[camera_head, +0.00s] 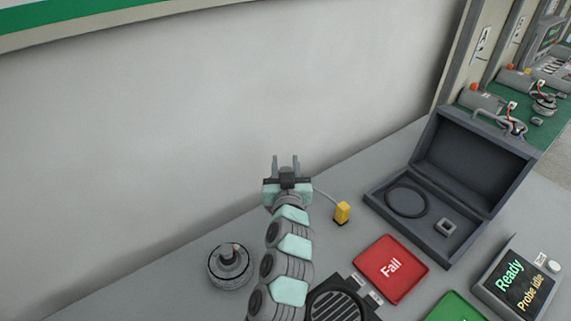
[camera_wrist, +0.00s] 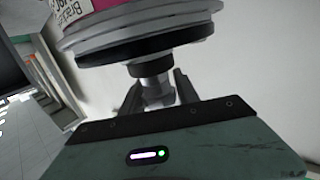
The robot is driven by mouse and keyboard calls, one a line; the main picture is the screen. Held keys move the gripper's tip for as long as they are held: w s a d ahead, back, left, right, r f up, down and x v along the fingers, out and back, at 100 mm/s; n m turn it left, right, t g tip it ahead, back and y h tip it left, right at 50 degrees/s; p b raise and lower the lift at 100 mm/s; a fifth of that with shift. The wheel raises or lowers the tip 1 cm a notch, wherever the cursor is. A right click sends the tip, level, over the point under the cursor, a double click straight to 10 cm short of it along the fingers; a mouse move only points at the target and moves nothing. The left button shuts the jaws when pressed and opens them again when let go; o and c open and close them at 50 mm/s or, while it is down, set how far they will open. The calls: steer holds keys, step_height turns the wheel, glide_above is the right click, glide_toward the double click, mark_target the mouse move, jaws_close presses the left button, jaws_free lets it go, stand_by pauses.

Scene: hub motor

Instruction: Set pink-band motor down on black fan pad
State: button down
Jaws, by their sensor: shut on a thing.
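In the wrist view the pink-band motor (camera_wrist: 135,38) fills the top of the picture, with a pink label band above grey and black discs. My gripper (camera_wrist: 157,88) is shut on its short shaft below the discs. The motor's top is cut off. In the head view my gripper (camera_head: 284,160) is above the back of the bench, and I cannot make out the motor there. The black fan pad (camera_head: 340,305), a round slatted grille, is at the bottom edge, partly hidden by my arm and cut off by the frame.
Another grey motor (camera_head: 230,268) stands on the bench left of my arm. A yellow block (camera_head: 342,213) with a cable, a red Fail pad (camera_head: 391,268), a green pad (camera_head: 455,307), an open grey case (camera_head: 440,190) and a Ready display (camera_head: 517,280) are to the right.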

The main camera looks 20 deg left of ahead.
steer(key=shift+d+r, duration=0.1)
steer(key=shift+r, duration=0.2)
steer(key=s+d+p, duration=0.5)
steer(key=s+d, duration=1.3)
steer(key=d, duration=0.3)
steer(key=shift+d, duration=0.2)
stand_by(0.4)
stand_by(0.3)
